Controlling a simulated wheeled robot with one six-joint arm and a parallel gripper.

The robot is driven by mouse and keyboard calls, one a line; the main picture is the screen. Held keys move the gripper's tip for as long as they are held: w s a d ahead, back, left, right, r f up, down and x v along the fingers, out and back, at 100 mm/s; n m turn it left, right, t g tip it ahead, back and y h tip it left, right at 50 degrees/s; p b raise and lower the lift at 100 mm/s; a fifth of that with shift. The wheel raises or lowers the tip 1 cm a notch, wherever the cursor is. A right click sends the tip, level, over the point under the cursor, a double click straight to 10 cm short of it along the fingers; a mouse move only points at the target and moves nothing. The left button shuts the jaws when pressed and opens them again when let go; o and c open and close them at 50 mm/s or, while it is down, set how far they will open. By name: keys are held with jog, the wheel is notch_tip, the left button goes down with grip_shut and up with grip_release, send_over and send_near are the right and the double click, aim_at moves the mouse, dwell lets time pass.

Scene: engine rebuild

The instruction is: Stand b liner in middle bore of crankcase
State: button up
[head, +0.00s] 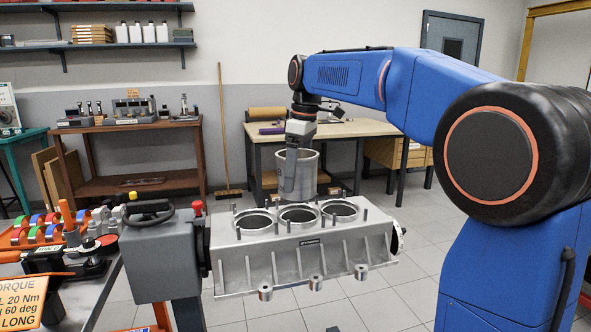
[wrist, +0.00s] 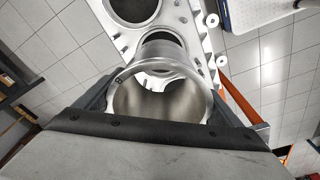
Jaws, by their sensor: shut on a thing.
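The liner (head: 309,172), a grey metal cylinder with a flanged rim, is held upright above the crankcase (head: 300,250). My gripper (head: 289,178) is shut on it. The crankcase has three bores in a row, and the middle bore (head: 299,214) lies under the liner in the head view. The wrist view shows crankcase bores beyond the liner's rim, one partly hidden by it. A gap shows between the liner's lower end and the deck.
Thin studs (head: 365,214) stand up around the bores. A grey stand head (head: 162,258) with a handle adjoins the crankcase at left. A bench (head: 100,300) with coloured parts is at front left. A wooden table (head: 350,130) stands behind, with open floor at right.

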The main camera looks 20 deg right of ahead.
jog(key=shift+f, duration=2.65)
jog(key=shift+s+d, duration=0.15)
jog(key=shift+d, duration=0.05)
jog(key=shift+f, duration=1.05)
jog(key=o, duration=0.9)
jog(key=shift+o, duration=0.4)
jog(key=shift+r, duration=1.45)
jog(key=shift+r, duration=0.25)
notch_tip(320, 180, up, 17)
jog(key=s+d, duration=0.1)
jog(key=shift+d, duration=0.35)
